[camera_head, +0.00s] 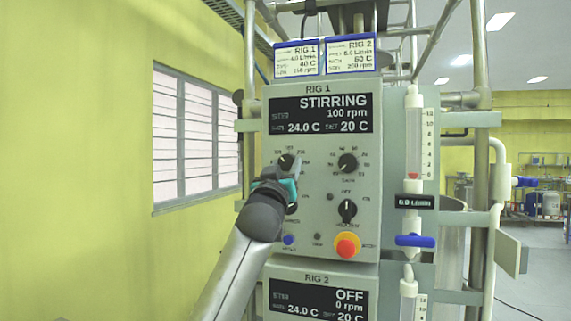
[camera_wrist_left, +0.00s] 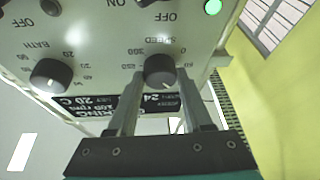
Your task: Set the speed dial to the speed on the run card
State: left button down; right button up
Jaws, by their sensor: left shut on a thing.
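The speed dial (camera_head: 286,162), a black round knob, sits at the upper left of the Rig 1 panel (camera_head: 331,238). It also shows in the left wrist view (camera_wrist_left: 159,69), upside down. My left gripper (camera_wrist_left: 160,80) is shut on this dial, one finger on each side; in the head view its tip (camera_head: 295,172) partly covers the scale. The Rig 1 display (camera_head: 320,113) reads STIRRING, 100 rpm, 24.0 C and set 20 C. The Rig 1 run card (camera_head: 297,60) hangs above; its rpm line is too small to read surely. My right gripper is not in view.
The bath dial (camera_head: 348,162) is right of the speed dial. Below are a black switch knob (camera_head: 347,210) and a red-and-yellow stop button (camera_head: 347,245). A flow tube with a blue valve (camera_head: 415,241) stands at the right. The Rig 2 panel, reading OFF, is below.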

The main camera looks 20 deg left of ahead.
pick_arm(q)
jog(key=m+h+p, duration=0.1)
jog(key=m+p, duration=0.2)
jog(key=m+h+p, duration=0.2)
jog(key=m+p, duration=0.1)
jog(key=m+h+p, duration=0.2)
jog(key=m+p, duration=0.1)
jog(key=m, duration=0.1)
jog(key=shift+a+r+g, duration=0.25)
jog(key=shift+a+g, duration=0.05)
jog(key=shift+a, duration=0.05)
jog(key=shift+f+m+g+h+p, duration=0.15)
jog(key=shift+m+g+h+p, duration=0.15)
jog(key=shift+m+h+p, duration=0.65)
jog(key=shift+m, duration=0.25)
jog(key=shift+c, duration=1.6)
grip_release()
jog(key=shift+f, duration=0.1)
jog(key=shift+s+f, duration=0.25)
jog(key=shift+s, duration=0.3)
jog(key=b+v, duration=0.3)
jog(key=v, duration=1.1)
